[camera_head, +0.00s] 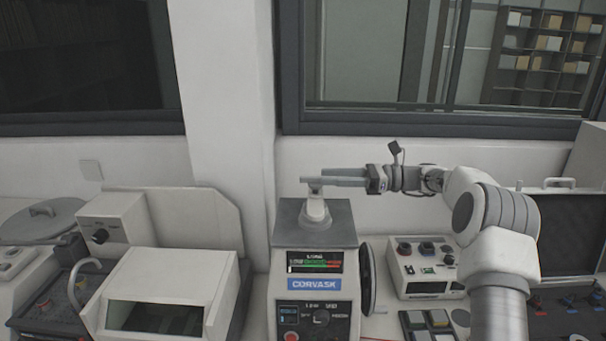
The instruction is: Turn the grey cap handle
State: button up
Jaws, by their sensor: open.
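The mounting press (314,255) stands at the middle bottom of the head view, with a lit display and a blue "CORVASK" label. On its grey top is a pale rounded cap (316,211) with the grey cap handle (313,183) across its upper end. My gripper (328,177) reaches in from the right, level with the handle, its fingers pointing left. The fingers are open and their tips overlap the handle's right end in the picture. I cannot tell whether they touch it or stand around it.
A dark handwheel (367,278) is on the press's right side. A white instrument box (425,266) and an open dark case (570,235) lie to the right. A white machine with a dark window (155,318) stands left. The wall and windows are behind.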

aim_at(303, 177)
jog(key=a+p, duration=0.1)
jog(key=a, duration=0.6)
jog(key=shift+a, duration=0.2)
grip_shut()
